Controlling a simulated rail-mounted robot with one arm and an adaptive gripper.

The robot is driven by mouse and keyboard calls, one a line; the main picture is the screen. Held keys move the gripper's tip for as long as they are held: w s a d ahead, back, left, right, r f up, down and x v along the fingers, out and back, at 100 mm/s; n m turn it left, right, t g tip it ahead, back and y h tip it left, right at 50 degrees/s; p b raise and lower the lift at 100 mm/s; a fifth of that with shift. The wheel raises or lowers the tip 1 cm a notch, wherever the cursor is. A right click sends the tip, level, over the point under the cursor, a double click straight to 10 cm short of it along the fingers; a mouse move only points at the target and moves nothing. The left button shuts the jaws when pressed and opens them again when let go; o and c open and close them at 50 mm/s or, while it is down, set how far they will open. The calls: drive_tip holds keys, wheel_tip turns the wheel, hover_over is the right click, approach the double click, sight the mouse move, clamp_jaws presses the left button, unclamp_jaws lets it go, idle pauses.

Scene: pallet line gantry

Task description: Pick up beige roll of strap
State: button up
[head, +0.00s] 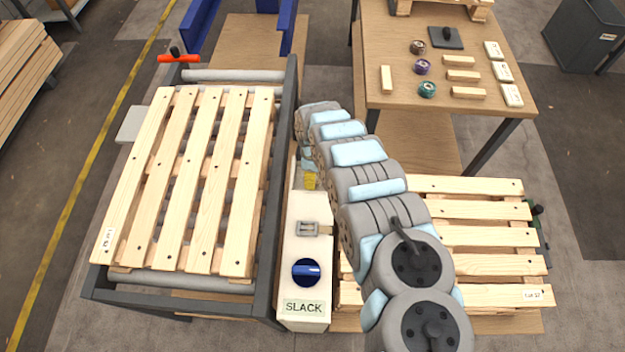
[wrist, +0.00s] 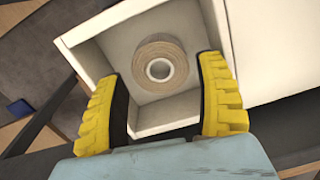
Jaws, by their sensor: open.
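The beige roll of strap (wrist: 140,70) lies flat in a cream open-topped box (wrist: 85,55), its white core facing up in the wrist view. My gripper (wrist: 158,76) is open above the box, with one yellow finger on each side of the roll in the picture. Both fingers appear apart from the roll; their exact height over it cannot be told. In the head view only a bit of my yellow gripper (head: 310,181) shows at the far end of the cream housing. The roll is hidden there behind my arm.
The cream housing (head: 291,250) carries a blue knob (head: 307,272), a buckle (head: 307,228) and a SLACK label (head: 303,307). A pallet (head: 190,180) lies on the framed conveyor at left. Another pallet (head: 480,265) lies at right. A table (head: 400,95) behind holds small rolls and blocks.

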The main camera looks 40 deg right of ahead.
drive_tip(key=shift+f+b, duration=0.45)
drive_tip(key=shift+f, duration=1.05)
drive_tip(key=c, duration=0.9)
drive_tip(key=shift+r, duration=0.1)
drive_tip(key=shift+c, duration=0.2)
